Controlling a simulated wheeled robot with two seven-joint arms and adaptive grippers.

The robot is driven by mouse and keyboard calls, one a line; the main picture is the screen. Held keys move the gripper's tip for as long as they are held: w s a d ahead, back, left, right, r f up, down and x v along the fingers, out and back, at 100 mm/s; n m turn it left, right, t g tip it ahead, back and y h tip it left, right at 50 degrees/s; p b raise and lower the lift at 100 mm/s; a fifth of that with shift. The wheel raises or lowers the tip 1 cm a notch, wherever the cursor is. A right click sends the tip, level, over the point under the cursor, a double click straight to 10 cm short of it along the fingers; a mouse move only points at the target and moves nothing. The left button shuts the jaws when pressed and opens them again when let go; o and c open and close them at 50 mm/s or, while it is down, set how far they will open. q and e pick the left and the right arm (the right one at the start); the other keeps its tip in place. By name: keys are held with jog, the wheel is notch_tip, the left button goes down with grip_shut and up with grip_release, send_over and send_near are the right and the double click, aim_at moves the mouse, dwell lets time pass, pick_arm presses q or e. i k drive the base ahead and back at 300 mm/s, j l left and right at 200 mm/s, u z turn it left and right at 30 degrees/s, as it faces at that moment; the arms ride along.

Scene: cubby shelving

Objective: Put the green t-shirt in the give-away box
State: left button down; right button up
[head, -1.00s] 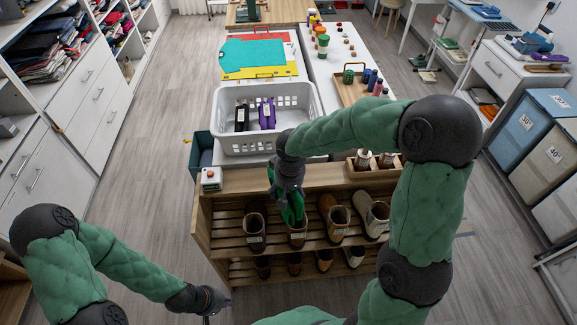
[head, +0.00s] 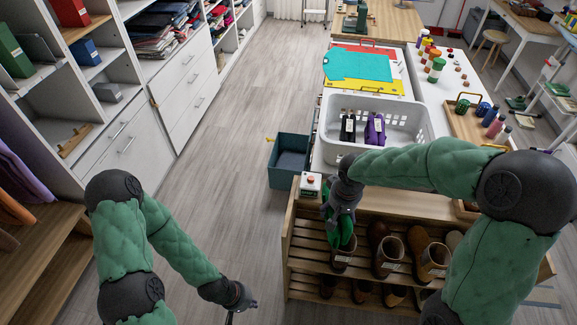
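A bright green cloth (head: 342,243), which looks like the green t-shirt, hangs bunched from my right gripper (head: 340,222) above the shoe rack. The gripper is pointed down and looks shut on the cloth; its fingers are partly hidden. My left gripper (head: 241,303) is low over the floor, left of the rack, with its fingertips apart and nothing between them. An open dark teal box (head: 271,172) stands beside the counter's left side, left of and behind my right gripper. It looks empty, and I see no give-away label on it.
The shoe rack (head: 297,262) holds several boots. A white basket (head: 333,153) with a black and a purple item stands behind it, and a small device with a red button (head: 310,185) sits on the rack's corner. The aisle floor (head: 230,130) is clear.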

aim_at(287, 165)
jog(key=i+j, duration=0.15)
jog(key=j, duration=0.2)
jog(key=i+j+z, duration=0.1)
jog(key=j, duration=0.3)
jog(key=i+j, duration=0.2)
jog(key=j, duration=0.15)
jog(key=i+j, duration=0.15)
jog(key=j, duration=0.2)
jog(key=i+j+z, duration=0.1)
jog(key=j, duration=0.3)
jog(key=i+j, duration=0.2)
jog(key=j, duration=0.2)
jog(key=i+z, duration=0.15)
jog(key=i, duration=0.6)
jog(key=i+j+z, duration=0.15)
jog(key=i, duration=0.65)
jog(key=i+l, duration=0.65)
jog(key=l+z, duration=0.05)
jog(key=l, duration=0.05)
